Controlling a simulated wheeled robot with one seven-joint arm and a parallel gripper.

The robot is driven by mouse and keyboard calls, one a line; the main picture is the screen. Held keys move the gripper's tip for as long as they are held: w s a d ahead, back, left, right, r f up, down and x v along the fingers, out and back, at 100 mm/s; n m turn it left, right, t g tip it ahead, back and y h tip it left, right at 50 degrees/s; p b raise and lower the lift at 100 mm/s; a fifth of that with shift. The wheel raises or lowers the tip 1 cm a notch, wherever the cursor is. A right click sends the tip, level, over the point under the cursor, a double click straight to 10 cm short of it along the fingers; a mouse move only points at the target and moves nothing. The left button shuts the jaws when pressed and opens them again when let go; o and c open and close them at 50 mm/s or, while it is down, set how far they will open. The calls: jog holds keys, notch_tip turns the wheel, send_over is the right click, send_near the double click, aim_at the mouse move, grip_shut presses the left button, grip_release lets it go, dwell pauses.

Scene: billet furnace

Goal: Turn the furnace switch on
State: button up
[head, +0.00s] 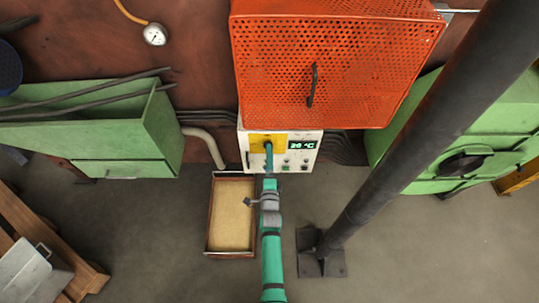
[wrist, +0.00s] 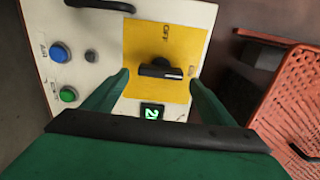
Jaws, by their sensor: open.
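The furnace switch (wrist: 160,68) is a black rotary knob on a yellow plate (wrist: 137,42) in the wrist view. Its grip bar lies across the picture, with its right end towards a small, hard-to-read label. The word OFF stands above the knob there. My gripper (wrist: 163,80) is open, with one green finger on each side of the knob. I cannot tell whether the fingers touch it. In the head view, my gripper (head: 268,150) is at the yellow plate (head: 257,139) of the white control panel (head: 280,168) and hides the knob.
The display (head: 301,145) reads about 26 °C. Blue (wrist: 59,52) and green (wrist: 68,94) buttons sit left of the plate in the wrist view. The orange mesh guard (head: 330,60) is above the panel, a sand tray (head: 208,225) below, and a dark post (head: 400,150) to the right.

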jog(key=s, duration=0.8)
dwell(0.4)
jog(key=s+d+r+n+g, duration=0.15)
jog(key=s+n, duration=0.35)
jog(key=s, duration=0.6)
jog(key=s+r+n, duration=0.2)
jog(key=s+n, duration=0.3)
jog(key=s, duration=0.6)
jog(key=s+a+r+n+g, duration=0.1)
jog(key=s+a+r+n, duration=0.1)
jog(key=s+r+n, duration=0.6)
jog(key=s+r, duration=0.5)
jog(key=s, duration=0.2)
jog(key=shift+s+r, duration=0.15)
jog(key=shift+r, duration=0.15)
jog(key=shift+c, duration=0.7)
